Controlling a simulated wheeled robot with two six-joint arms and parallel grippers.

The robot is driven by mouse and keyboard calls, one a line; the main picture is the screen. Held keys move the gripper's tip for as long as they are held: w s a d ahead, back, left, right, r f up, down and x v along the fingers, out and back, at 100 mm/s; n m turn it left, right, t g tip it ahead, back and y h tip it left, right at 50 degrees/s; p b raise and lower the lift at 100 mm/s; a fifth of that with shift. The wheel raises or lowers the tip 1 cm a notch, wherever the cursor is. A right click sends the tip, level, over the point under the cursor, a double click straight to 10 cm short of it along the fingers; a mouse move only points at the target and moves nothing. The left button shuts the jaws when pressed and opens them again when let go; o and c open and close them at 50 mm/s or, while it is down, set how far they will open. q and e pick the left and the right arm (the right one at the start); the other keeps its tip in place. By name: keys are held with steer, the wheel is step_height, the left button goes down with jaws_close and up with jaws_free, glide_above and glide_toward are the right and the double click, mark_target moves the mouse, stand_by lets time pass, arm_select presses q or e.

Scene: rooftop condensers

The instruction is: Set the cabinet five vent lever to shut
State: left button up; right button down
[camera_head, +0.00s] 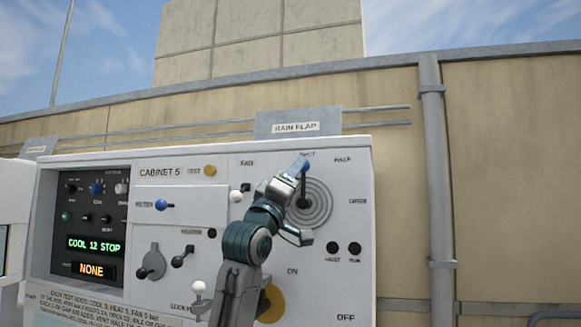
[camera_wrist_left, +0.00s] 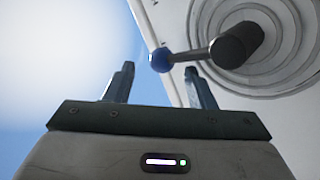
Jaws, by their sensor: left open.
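The cabinet five vent lever (camera_head: 304,184) is a dark arm with a blue knob on a round ringed dial (camera_head: 318,210) on the white panel. It points almost straight up, at the SHUT label; HALF and OPEN are marked to the right. My left gripper (camera_head: 297,170) is at the knob end of the lever, partly covering the dial's left side. In the left wrist view my open fingers (camera_wrist_left: 160,71) are apart, and the blue knob (camera_wrist_left: 160,60) shows between and just past their tips. Contact cannot be told. My right gripper is not in view.
The display (camera_head: 94,244) reads COOL 12 STOP. A pipe (camera_head: 436,180) stands right of the cabinet.

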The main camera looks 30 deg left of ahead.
arm_select(q)
steer(key=b+v, duration=0.3)
steer(key=v, duration=0.5)
steer(key=shift+s, duration=0.2)
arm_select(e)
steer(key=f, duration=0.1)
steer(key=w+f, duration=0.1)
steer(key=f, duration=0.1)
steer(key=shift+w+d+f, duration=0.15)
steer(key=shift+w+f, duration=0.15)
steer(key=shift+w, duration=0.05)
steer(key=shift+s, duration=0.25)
